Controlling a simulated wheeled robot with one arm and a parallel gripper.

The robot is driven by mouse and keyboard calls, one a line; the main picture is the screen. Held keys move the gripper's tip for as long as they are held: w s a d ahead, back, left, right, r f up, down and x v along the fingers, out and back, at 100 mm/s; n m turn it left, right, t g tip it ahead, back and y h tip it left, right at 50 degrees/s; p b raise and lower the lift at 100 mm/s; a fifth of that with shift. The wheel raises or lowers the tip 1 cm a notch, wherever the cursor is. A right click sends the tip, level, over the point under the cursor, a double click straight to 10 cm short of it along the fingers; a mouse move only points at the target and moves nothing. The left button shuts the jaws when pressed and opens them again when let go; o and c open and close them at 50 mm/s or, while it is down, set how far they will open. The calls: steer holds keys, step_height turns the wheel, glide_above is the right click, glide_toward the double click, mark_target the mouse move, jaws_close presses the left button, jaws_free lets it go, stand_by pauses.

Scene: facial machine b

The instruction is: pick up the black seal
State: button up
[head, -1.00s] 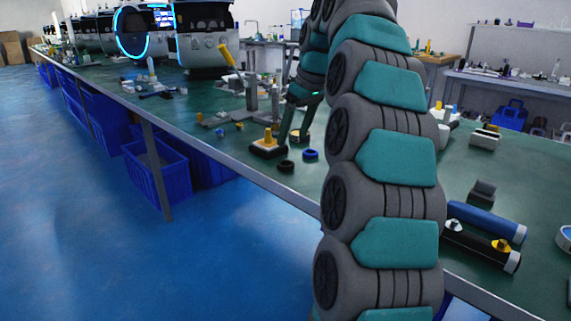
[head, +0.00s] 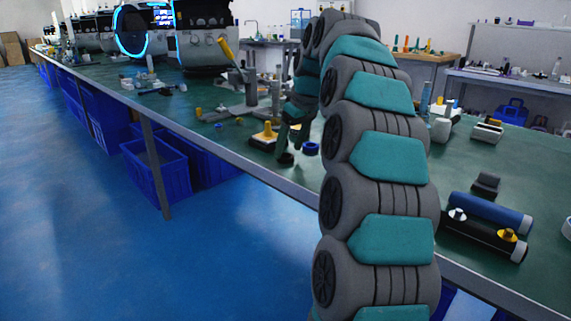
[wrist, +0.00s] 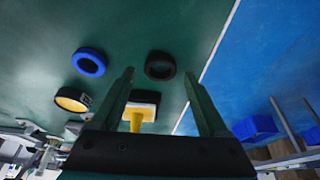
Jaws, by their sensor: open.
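The black seal (wrist: 160,77) is a thick black ring lying flat on the green bench top. In the wrist view it shows just past and between the fingertips of my gripper (wrist: 158,73), which is open and empty. In the head view the black seal (head: 285,159) is near the bench's front edge, with my gripper (head: 290,145) low over it and covering part of it. I cannot tell the exact height left between the fingertips and the seal.
A blue seal (head: 311,149) lies beside the black one. A yellow-handled part on a dark base (head: 265,137) stands close by on the left. The bench's front edge (head: 240,165) is near, with blue crates (head: 160,170) below. Black and blue cylinders lie at right.

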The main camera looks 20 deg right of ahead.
mark_target(288, 162)
steer(key=shift+x, duration=0.95)
steer(key=shift+c, duration=0.8)
steer(key=c, duration=0.9)
steer(key=shift+c, duration=0.3)
step_height(288, 162, up, 6)
steer(key=p, duration=0.3)
steer(key=shift+f, duration=0.15)
steer(key=shift+r, duration=0.7)
